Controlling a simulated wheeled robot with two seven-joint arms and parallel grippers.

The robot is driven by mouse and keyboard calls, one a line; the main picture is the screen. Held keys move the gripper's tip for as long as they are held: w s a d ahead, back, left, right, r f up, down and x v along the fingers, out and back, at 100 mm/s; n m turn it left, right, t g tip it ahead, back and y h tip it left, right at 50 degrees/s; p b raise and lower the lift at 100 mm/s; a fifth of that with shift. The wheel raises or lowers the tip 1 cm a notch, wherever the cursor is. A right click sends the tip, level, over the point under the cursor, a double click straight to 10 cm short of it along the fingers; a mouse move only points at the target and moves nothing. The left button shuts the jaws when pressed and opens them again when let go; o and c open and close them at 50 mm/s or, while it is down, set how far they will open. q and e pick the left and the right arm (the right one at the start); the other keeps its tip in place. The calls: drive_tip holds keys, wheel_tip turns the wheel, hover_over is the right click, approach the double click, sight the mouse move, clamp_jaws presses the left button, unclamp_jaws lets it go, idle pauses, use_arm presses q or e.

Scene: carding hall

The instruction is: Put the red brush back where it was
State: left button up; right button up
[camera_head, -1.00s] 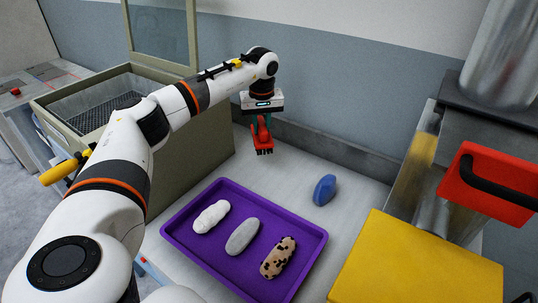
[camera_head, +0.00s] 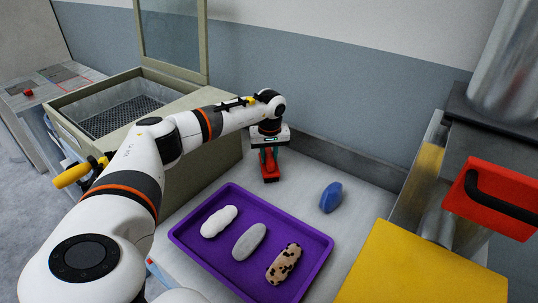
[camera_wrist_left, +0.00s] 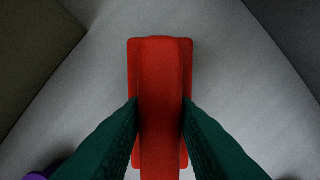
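The red brush (camera_head: 270,174) is in my left gripper (camera_head: 268,158), over the back of the pale worktop (camera_head: 310,169), left of the blue brush (camera_head: 331,197). It is upright, its base at or just above the worktop; I cannot tell if it touches. In the left wrist view the green fingers (camera_wrist_left: 160,112) press on both sides of the handle of the red brush (camera_wrist_left: 160,65). Its bristles are hidden there. My right gripper is not in view.
A purple tray (camera_head: 183,239) holds a white, a grey and a brown-spotted fibre roll. A beige box with a mesh floor (camera_head: 124,116) stands at left. A yellow block (camera_head: 420,268) and a red part with a black handle (camera_head: 490,203) stand at right. Worktop around the blue brush is clear.

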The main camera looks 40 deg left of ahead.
sight(270, 157)
use_arm(q)
drive_tip(key=o, duration=0.3)
drive_tip(key=shift+o, duration=0.2)
drive_tip(key=shift+r, duration=0.45)
wheel_tip(270, 157, up, 11)
drive_tip(key=d+b, duration=0.1)
drive_tip(key=shift+s+r+b, duration=0.15)
drive_tip(key=shift+s+b, duration=0.15)
drive_tip(key=shift+s, duration=0.15)
drive_tip(key=shift+d, duration=0.1)
